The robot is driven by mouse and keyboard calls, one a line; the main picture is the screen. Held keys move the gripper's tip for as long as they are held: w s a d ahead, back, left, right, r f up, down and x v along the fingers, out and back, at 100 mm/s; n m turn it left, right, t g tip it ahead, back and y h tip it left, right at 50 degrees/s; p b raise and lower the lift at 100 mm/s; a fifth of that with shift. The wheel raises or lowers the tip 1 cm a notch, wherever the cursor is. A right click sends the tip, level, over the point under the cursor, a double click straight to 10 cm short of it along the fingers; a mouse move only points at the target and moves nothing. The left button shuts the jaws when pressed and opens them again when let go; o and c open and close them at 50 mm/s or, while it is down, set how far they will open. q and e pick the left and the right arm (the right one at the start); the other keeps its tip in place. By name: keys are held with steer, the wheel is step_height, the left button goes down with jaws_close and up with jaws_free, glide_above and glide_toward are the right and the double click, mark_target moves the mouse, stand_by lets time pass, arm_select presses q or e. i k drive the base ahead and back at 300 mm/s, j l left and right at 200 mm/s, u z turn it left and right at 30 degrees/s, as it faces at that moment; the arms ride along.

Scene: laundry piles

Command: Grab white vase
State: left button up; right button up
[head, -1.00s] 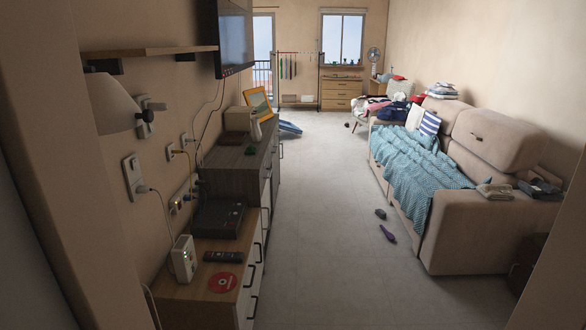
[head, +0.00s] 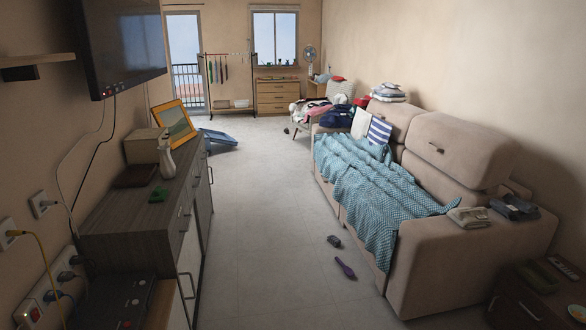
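A small pale grey-white vase (head: 166,158) with a narrow neck stands upright on the dark wood cabinet (head: 120,222) at the left of the head view. It is near the cabinet's far right edge, in front of a yellow-framed picture (head: 174,123) and beside a beige box (head: 146,145). Neither of my grippers shows in the head view.
A clear floor lane (head: 250,200) runs down the middle. A beige sofa (head: 440,250) with a blue throw (head: 375,185) lines the right. A dark shoe-like item (head: 334,241) and a purple brush-like item (head: 345,268) lie on the floor. A television (head: 120,45) hangs above the cabinet.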

mark_target(167, 167)
steer(key=i+l, duration=0.1)
steer(key=i, duration=0.8)
steer(key=i+l+u, duration=0.1)
steer(key=i, duration=0.8)
